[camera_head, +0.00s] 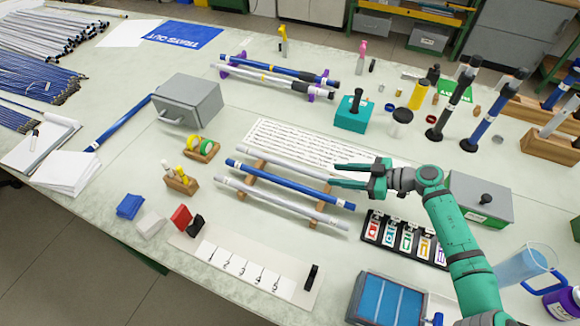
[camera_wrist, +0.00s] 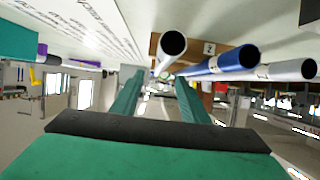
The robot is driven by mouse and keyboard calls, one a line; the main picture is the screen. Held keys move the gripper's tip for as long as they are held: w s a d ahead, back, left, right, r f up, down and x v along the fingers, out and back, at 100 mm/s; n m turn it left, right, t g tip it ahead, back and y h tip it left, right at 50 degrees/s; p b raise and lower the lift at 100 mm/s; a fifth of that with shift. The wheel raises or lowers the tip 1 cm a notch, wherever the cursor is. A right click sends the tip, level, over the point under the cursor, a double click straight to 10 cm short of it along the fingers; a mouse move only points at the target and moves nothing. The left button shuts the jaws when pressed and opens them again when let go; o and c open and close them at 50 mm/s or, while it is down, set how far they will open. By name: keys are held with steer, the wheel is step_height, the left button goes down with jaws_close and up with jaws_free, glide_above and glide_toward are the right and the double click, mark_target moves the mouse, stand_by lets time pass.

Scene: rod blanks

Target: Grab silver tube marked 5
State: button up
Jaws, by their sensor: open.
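Three tubes lie side by side on wooden rests in the head view: a far silver tube (camera_head: 285,162), a blue tube (camera_head: 290,185) and a near silver tube (camera_head: 280,203). Small labels show on them, but I cannot read which is marked 5. My teal gripper (camera_head: 337,176) is open and empty at the right end of the far silver tube. In the wrist view, this silver tube's dark open end (camera_wrist: 172,44) shows above and between my fingers (camera_wrist: 157,82). The blue tube (camera_wrist: 230,62) and the other silver tube (camera_wrist: 288,70) are to its right.
A black tray of coloured tags (camera_head: 405,240) and a grey box (camera_head: 480,198) stand near my arm. A teal block (camera_head: 353,115) is behind. A numbered white board (camera_head: 245,270) lies in front. A printed sheet (camera_head: 300,143) lies behind the tubes.

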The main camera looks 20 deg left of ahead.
mark_target(315, 172)
steer(key=x, duration=0.4)
steer(key=shift+r+x, duration=0.15)
steer(key=shift+x, duration=1.1)
steer(key=shift+r+x, duration=0.15)
steer(key=shift+x, duration=1.1)
steer(key=shift+a, duration=0.15)
jaws_close()
